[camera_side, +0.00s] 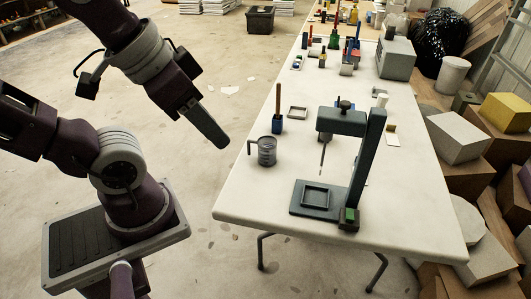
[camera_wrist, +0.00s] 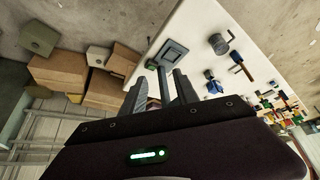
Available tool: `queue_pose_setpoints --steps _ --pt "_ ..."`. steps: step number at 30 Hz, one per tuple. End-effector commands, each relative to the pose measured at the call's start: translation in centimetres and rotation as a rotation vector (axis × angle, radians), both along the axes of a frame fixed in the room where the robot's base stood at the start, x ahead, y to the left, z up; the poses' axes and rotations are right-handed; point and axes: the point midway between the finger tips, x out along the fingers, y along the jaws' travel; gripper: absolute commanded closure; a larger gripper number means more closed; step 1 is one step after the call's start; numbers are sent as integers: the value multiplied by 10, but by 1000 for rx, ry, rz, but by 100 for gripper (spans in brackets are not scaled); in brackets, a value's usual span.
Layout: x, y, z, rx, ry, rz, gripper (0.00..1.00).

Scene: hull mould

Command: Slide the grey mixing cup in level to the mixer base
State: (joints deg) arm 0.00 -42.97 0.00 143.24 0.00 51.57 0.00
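The grey mixing cup (camera_side: 268,155) stands upright near the left edge of the white table, its handle pointing left. It also shows in the wrist view (camera_wrist: 217,45). The mixer base (camera_side: 298,208) lies to the right of the cup, nearer the table's front, with a raised square frame on it; its square frame shows in the wrist view (camera_wrist: 171,53). The mixer's column and head rise over it, with a thin rod hanging down. My gripper (camera_side: 219,141) is in the air left of the table, above and apart from the cup. Its fingers (camera_wrist: 158,78) are spread, with nothing held.
A wooden-handled tool in a blue holder (camera_side: 277,122) stands just behind the cup. Several tools and a grey box (camera_side: 396,57) are farther back. The table's front left is clear.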

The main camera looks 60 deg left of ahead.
Motion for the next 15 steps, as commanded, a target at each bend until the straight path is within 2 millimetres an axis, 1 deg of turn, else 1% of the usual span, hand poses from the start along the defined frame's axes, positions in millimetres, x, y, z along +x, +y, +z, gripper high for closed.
queue_pose_setpoints --steps 13,15 --pt "0 0 0 0 0 0 62" --pt "3 1 1 6 5 -3 62"
